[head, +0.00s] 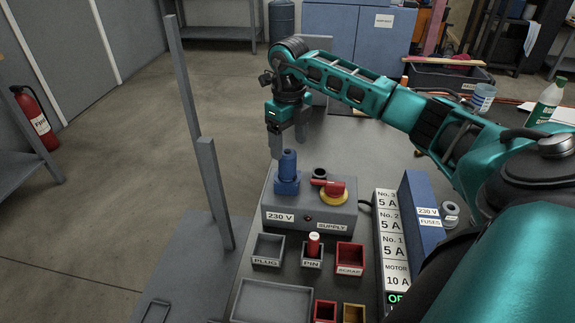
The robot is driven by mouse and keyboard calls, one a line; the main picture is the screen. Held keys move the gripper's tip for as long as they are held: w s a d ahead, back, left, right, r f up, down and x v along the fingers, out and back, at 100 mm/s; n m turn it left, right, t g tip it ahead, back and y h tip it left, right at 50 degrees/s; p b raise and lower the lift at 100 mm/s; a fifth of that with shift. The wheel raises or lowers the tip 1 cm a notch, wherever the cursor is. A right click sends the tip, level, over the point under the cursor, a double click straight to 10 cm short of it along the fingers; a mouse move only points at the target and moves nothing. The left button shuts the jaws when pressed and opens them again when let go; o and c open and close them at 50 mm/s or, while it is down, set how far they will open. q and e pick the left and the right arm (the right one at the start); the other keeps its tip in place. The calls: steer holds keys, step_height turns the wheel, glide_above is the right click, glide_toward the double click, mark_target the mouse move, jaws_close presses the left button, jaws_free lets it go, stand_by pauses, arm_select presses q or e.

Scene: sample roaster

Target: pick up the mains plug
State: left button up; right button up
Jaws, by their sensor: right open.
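The blue mains plug (288,162) stands upright at the back left of the grey supply box (310,212), above a square blue base that looks like its socket. My right gripper (289,149) points down with its fingers apart, just above and behind the plug's top in the picture. It holds nothing that I can see. Whether the fingers reach down beside the plug cannot be told. My left gripper is out of view.
A red switch handle (329,186) sits beside the plug on the box. Small labelled trays, including the plug tray (267,261), lie in front. A blue fuse box (423,215) stands to the right. Tall grey posts (214,190) rise to the left.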

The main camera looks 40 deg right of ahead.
mark_target(287, 168)
steer(key=f, duration=0.8)
steer(key=shift+w+f+b, duration=0.3)
steer(key=shift+f+b, duration=0.1)
steer(key=shift+c, duration=0.3)
steer(key=c, duration=1.2)
